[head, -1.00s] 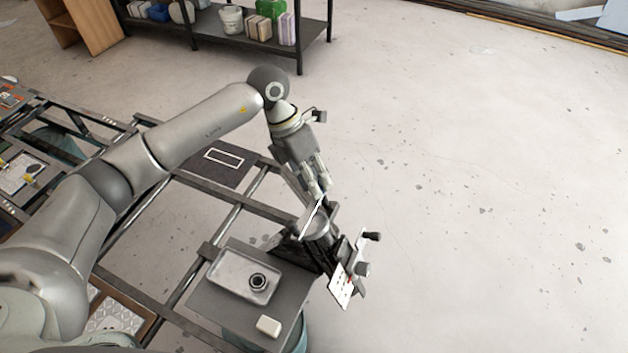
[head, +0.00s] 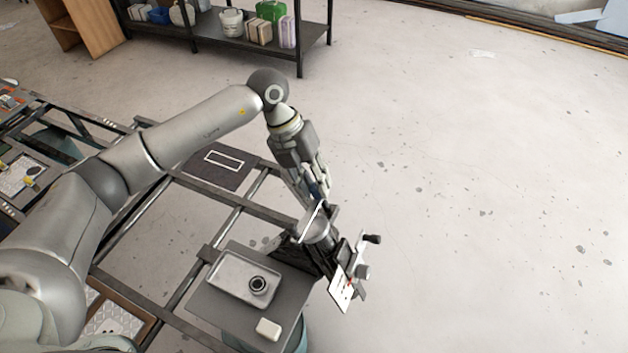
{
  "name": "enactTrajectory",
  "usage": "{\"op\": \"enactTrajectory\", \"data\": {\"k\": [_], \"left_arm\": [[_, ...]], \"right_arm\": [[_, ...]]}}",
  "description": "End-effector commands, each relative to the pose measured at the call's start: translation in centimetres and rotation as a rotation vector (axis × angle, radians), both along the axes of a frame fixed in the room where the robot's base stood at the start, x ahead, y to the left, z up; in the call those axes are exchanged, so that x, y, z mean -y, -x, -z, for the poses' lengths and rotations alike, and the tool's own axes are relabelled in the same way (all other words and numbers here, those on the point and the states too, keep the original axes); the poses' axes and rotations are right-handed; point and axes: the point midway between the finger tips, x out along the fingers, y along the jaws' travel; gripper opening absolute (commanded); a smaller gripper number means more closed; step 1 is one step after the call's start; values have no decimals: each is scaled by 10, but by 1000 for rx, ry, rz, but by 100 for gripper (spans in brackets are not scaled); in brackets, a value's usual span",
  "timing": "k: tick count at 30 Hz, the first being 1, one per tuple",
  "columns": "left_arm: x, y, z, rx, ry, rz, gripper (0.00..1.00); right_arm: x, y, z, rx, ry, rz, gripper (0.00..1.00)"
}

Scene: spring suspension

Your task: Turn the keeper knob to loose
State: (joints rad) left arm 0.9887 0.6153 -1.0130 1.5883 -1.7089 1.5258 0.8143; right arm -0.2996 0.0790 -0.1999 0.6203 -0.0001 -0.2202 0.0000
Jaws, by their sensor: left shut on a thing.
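A dark spring fixture (head: 316,230) with a round grey body and a thin pale plate stands at the right end of the metal frame. On its right side are a black-ended handle (head: 373,239), a dark knob (head: 362,272) and a white marked card (head: 341,290) with a red mark. I cannot tell which part is the keeper knob. My left gripper (head: 318,193) points down just above the fixture's pale plate. It is shut on a small dark part, mostly hidden between its fingers. My right gripper is not in view.
A grey board (head: 205,303) beside the fixture carries a metal tray (head: 225,276) with a black ring (head: 258,285) and a white block (head: 268,329). A dark panel (head: 205,171) lies on the frame behind. The floor to the right is clear.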

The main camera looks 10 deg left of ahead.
Motion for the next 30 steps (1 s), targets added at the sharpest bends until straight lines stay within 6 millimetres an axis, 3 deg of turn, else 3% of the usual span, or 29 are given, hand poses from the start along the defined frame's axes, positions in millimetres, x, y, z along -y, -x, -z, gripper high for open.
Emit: {"op": "enactTrajectory", "data": {"k": [16,17,21,30], "left_arm": [[-1,-2,-2,-3,0,-25,3],[-1,-2,-2,-3,0,-25,30],[-1,-2,-2,-5,0,-24,48],[0,-1,-1,-7,-1,-22,49]], "right_arm": [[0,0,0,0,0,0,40],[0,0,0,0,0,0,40],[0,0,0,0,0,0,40],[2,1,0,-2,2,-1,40]]}}
